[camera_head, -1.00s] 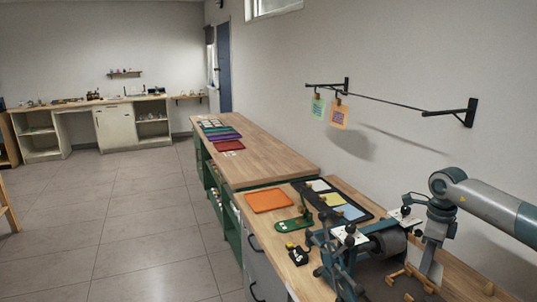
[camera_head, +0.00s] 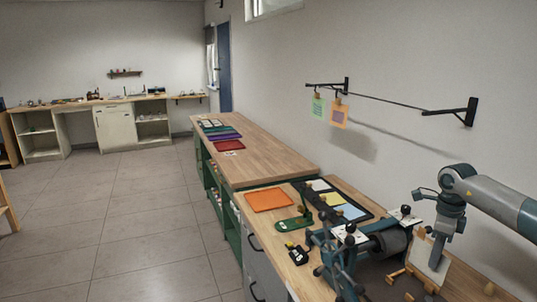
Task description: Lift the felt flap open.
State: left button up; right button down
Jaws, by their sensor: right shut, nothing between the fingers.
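My right gripper (camera_head: 437,267) is shut and empty at the right end of the near bench, pointing down. A pale panel with a light wooden edge (camera_head: 422,252) stands tilted right beside it; the fingers overlap it in the picture, and I cannot tell whether they touch. I cannot make out for sure which piece is the felt flap; this panel may be it. A low wooden frame (camera_head: 397,277) sits just left of and below the panel. My left gripper is not in view.
A press with a dark roller (camera_head: 391,242) stands left of my right gripper. Further along are a green tool (camera_head: 293,224), an orange sheet (camera_head: 268,200) and a black tray with coloured sheets (camera_head: 366,216). Two cards hang from a wall line (camera_head: 398,103). The floor at left is clear.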

notch_tip(320, 180, up, 6)
jog(key=a+p, duration=0.1)
jog(key=p, duration=0.2)
jog(key=shift+s+a+p, duration=0.25)
jog(key=shift+s+p, duration=0.05)
jog(key=shift+p, duration=0.05)
dwell(0.5)
dwell(0.3)
